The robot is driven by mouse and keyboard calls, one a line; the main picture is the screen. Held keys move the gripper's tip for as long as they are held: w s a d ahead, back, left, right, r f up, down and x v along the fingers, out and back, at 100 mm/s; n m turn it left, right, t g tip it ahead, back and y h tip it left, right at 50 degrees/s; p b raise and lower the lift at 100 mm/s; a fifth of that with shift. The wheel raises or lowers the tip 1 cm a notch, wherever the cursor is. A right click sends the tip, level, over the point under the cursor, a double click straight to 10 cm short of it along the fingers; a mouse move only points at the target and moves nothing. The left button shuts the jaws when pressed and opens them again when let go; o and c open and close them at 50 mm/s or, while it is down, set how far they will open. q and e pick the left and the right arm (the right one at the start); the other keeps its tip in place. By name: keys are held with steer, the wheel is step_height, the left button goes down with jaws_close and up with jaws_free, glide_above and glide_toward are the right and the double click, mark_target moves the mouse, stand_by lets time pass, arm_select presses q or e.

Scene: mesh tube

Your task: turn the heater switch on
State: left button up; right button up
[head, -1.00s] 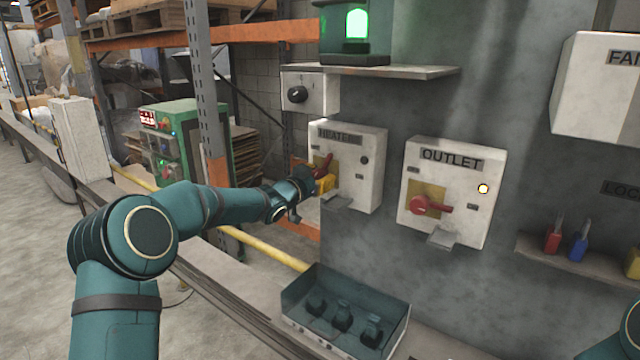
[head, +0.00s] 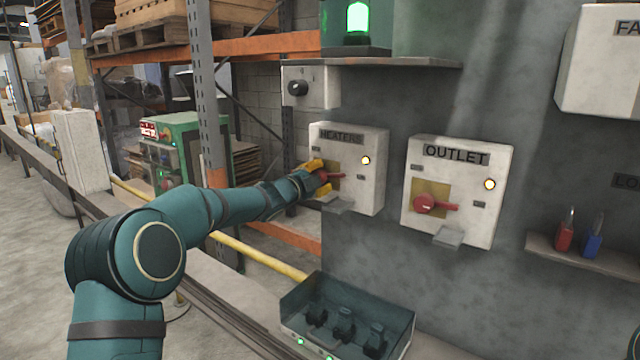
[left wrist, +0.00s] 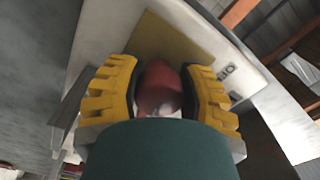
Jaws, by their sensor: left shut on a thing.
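The heater box (head: 362,190) is a white box labelled HEATERS on the grey wall, with a lit yellowish lamp (head: 365,160) at its upper right. Its red switch handle (head: 330,176) sits on a yellow plate and points to the right, roughly level. My left gripper (head: 318,178) is at the box, its yellow fingers on both sides of the handle's red hub. In the left wrist view the yellow-padded fingers are closed around the red hub (left wrist: 160,88), in front of the yellow plate (left wrist: 175,40). My right gripper is not in view.
The outlet box (head: 460,205), with a red handle and lit lamp, hangs to the right. A shelf (head: 390,68) with a green-lit device is above. An open dark tray (head: 345,310) with several black items is below. A yellow rail (head: 255,250) runs behind my arm.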

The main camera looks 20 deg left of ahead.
arm_select(q)
steer(key=shift+m+b, duration=0.5)
steer(key=shift+m, duration=0.6)
steer(key=o, duration=1.2)
steer(key=v, duration=1.2)
